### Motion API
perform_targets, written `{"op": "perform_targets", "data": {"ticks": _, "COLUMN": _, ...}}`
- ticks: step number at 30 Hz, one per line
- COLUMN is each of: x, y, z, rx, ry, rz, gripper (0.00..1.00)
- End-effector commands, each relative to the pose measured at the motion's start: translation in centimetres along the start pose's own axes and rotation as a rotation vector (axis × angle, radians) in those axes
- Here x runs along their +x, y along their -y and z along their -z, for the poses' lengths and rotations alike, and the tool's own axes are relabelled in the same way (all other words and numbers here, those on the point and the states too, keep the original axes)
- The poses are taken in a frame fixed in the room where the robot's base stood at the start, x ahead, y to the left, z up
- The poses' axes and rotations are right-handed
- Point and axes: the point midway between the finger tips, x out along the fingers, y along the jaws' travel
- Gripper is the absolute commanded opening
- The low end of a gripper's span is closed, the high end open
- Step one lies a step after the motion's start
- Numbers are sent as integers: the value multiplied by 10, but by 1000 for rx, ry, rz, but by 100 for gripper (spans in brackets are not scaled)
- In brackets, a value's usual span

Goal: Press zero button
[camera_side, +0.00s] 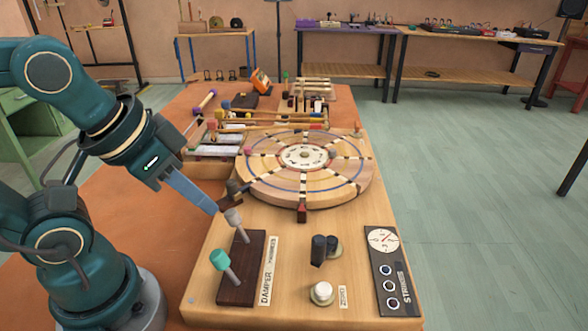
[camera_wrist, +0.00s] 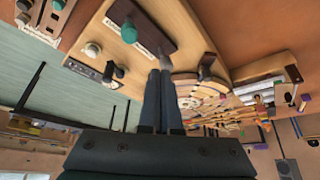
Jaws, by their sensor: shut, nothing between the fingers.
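The zero button is a pale, round-topped button (camera_side: 322,293) near the front of the wooden board, beside a small label reading ZERO (camera_side: 342,296). A pale round knob that appears to be this button shows at upper left in the wrist view (camera_wrist: 92,50). My gripper (camera_side: 212,209) is shut and empty. Its fingertips are above the board's left side, close to the grey-knobbed damper lever (camera_side: 234,219), and up and to the left of the button in the side view. The fingertips show at the middle of the wrist view (camera_wrist: 160,74). I cannot tell whether they touch the lever.
A green-knobbed lever (camera_side: 221,260) stands on the damper block (camera_side: 243,285). A dark upright knob (camera_side: 319,250) stands just behind the button. A dark STRIKE panel (camera_side: 389,275) lies to the right. A large round wooden disc (camera_side: 345,181) with pegs lies behind. Mallets lie farther back.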

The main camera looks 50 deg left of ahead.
Motion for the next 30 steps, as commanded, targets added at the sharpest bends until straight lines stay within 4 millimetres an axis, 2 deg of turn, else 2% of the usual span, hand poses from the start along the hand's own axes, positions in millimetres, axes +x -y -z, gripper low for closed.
{"op": "perform_targets", "data": {"ticks": 21, "x": 0, "y": 3, "z": 2, "rx": -28, "ry": -10, "rz": 14, "gripper": 0}}
{"op": "perform_targets", "data": {"ticks": 27, "x": -1, "y": 22, "z": 27, "rx": 1, "ry": -80, "rz": 119, "gripper": 0}}
{"op": "perform_targets", "data": {"ticks": 30, "x": 1, "y": 20, "z": 45, "rx": 95, "ry": -117, "rz": 153, "gripper": 0}}
